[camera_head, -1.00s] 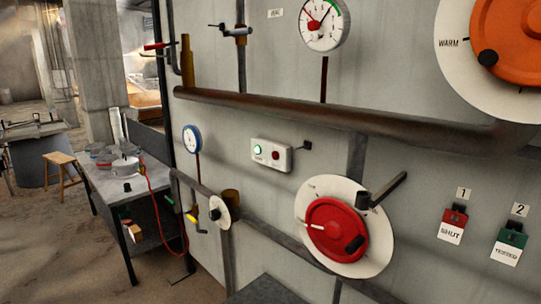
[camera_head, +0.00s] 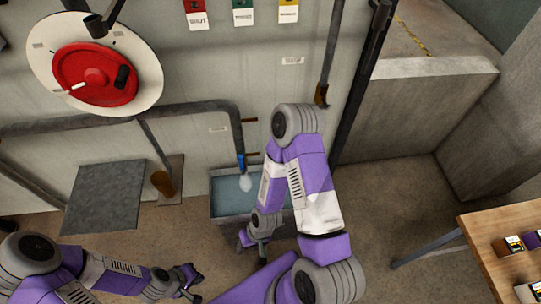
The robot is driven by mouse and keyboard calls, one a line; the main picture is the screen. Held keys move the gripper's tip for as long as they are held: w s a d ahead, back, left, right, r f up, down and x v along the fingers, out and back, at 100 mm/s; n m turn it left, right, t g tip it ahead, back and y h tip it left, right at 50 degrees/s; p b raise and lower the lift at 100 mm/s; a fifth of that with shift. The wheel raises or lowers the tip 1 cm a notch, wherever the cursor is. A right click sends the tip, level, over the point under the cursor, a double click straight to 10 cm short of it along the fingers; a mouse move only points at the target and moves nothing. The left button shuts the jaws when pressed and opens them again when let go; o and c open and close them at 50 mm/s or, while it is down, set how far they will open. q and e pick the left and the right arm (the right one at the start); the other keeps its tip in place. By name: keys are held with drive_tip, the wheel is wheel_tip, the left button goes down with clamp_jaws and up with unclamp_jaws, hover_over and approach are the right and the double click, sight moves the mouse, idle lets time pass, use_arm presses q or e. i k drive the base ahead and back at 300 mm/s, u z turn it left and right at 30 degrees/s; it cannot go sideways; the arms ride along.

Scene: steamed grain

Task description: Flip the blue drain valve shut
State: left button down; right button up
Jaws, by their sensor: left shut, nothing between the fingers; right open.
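The blue drain valve (camera_head: 241,161) is at the downturned end of a dark pipe on the wall, in the middle of the head view. It is small, and its handle position is hard to tell. A pale white spot, perhaps running water, is just below it. My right gripper (camera_head: 253,250) is open, low in front of the trough, apart from the valve. My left gripper (camera_head: 191,286) is shut and empty, low in the picture and farther from the valve.
A grey water trough (camera_head: 216,208) stands under the valve. A red wheel (camera_head: 80,72) on a white dial is on the wall at upper left. A grey plate (camera_head: 103,198) lies at left. A wooden table (camera_head: 480,235) with small boxes stands at right.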

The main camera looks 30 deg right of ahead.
sight(241, 159)
drive_tip(key=z, duration=0.8)
drive_tip(key=k, duration=1.35)
drive_tip(key=z, duration=0.45)
drive_tip(key=i, duration=0.55)
drive_tip(key=z, duration=0.5)
drive_tip(key=i, duration=1.1)
drive_tip(key=u, duration=0.45)
